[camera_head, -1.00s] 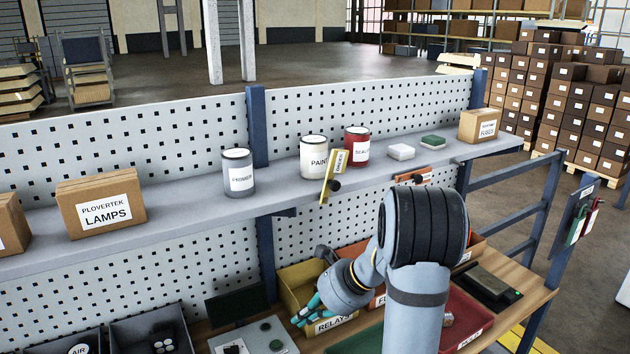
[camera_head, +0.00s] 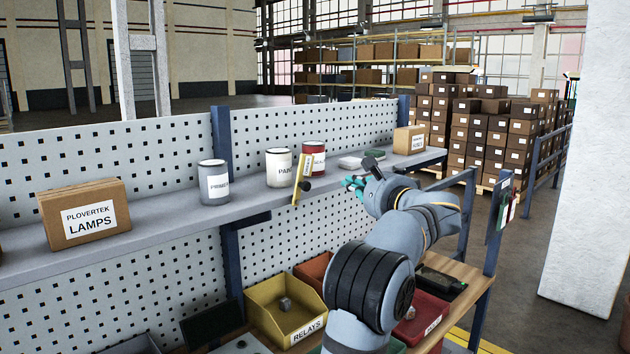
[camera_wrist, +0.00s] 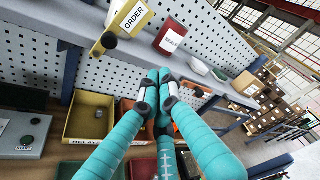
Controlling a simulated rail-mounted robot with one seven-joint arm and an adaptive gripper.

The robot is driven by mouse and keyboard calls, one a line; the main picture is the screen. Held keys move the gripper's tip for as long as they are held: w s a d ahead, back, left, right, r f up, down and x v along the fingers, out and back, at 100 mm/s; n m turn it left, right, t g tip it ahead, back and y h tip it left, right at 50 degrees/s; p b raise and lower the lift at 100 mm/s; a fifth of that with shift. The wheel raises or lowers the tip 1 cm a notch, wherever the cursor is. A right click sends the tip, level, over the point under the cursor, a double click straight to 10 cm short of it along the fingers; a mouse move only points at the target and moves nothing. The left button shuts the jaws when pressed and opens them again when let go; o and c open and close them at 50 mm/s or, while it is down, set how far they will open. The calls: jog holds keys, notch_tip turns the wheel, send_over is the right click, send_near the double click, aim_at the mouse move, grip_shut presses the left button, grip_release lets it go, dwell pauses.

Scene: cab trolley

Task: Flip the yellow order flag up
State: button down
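The shelf (camera_head: 150,232) holds a lamps box (camera_head: 84,213), a primer can (camera_head: 214,182), a paint can (camera_head: 279,168), a red sealer can (camera_head: 314,158) and a fuses box (camera_head: 409,140). A yellow relays bin (camera_head: 287,305) stands below. Space before the flag looks clear.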

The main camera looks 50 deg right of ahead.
jog(key=w+d+p, duration=0.1)
jog(key=w+p, duration=0.6)
jog(key=w, duration=0.2)
jog(key=shift+w, duration=0.2)
jog(key=shift+a, duration=0.15)
